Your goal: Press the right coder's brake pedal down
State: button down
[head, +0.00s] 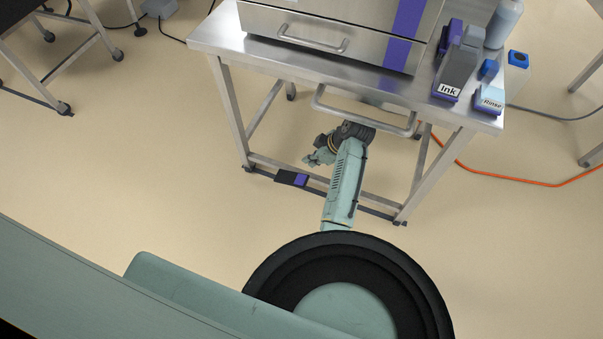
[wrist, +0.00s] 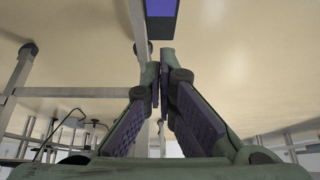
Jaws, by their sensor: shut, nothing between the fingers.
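The brake pedal (head: 301,180), purple with a black part at its left, sits at the low front bar of the metal table in the head view. In the wrist view a purple block with a dark edge, seemingly the same pedal (wrist: 161,8), shows at the top, beyond the fingertips. My gripper (head: 311,160) is under the table's front, up and to the right of the pedal in the head view. In the wrist view its fingers (wrist: 159,62) are shut and empty, apart from the pedal. Whether the pedal is up or down cannot be told.
The metal table (head: 215,43) carries a steel machine (head: 350,37) with a drawer handle. A curved bar handle (head: 360,121) juts out above my arm. Ink bottles (head: 460,65) stand at the table's right. An orange cable (head: 500,178) lies on the floor.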

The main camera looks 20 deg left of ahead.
send_over(301, 179)
jog(key=f, duration=0.7)
jog(key=shift+a+f, duration=0.25)
jog(key=shift+a, duration=0.05)
jog(key=f, duration=0.3)
jog(key=shift+d+f+b, duration=0.2)
jog(key=shift+d+b, duration=0.05)
jog(key=shift+b, duration=0.05)
jog(key=shift+d+f, duration=0.15)
jog(key=shift+f, duration=0.3)
